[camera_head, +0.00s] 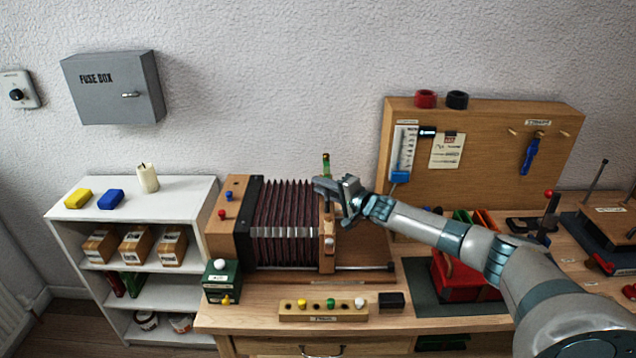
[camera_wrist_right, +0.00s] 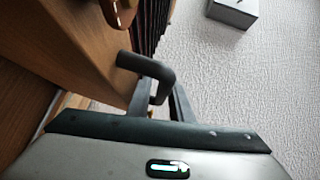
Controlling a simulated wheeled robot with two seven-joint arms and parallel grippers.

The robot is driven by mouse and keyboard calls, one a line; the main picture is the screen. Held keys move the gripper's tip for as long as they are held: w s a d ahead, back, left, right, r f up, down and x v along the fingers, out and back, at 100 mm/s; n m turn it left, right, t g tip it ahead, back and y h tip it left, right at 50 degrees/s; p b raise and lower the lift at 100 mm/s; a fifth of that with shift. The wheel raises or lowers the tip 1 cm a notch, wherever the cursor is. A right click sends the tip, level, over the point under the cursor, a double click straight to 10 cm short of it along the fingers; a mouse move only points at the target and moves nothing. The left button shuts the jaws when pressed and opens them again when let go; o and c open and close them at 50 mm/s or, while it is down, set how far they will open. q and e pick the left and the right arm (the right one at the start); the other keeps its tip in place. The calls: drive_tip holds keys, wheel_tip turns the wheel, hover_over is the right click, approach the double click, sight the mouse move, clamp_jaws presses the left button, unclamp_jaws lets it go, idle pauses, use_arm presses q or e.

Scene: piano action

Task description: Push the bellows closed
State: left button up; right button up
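The bellows (camera_head: 284,222) is a dark red pleated body standing open between a wooden box (camera_head: 229,243) on its left and an upright wooden end board (camera_head: 328,250) on its right. My right gripper (camera_head: 325,188) is at the top of the end board, its arm reaching in from the right. In the right wrist view, the board (camera_wrist_right: 85,45) and pleats (camera_wrist_right: 150,25) lie beyond the gripper. A dark bent bar (camera_wrist_right: 150,70) shows near the fingers; I cannot tell whether they grip it. My left gripper is not in view.
A metal rail (camera_head: 365,268) runs along the bench right of the end board. A block with coloured knobs (camera_head: 323,311) lies in front. A tool board (camera_head: 480,150) stands behind my arm. A white shelf (camera_head: 135,207) stands at left.

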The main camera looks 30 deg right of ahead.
drive_tip(key=shift+x, duration=0.85)
clamp_jaws()
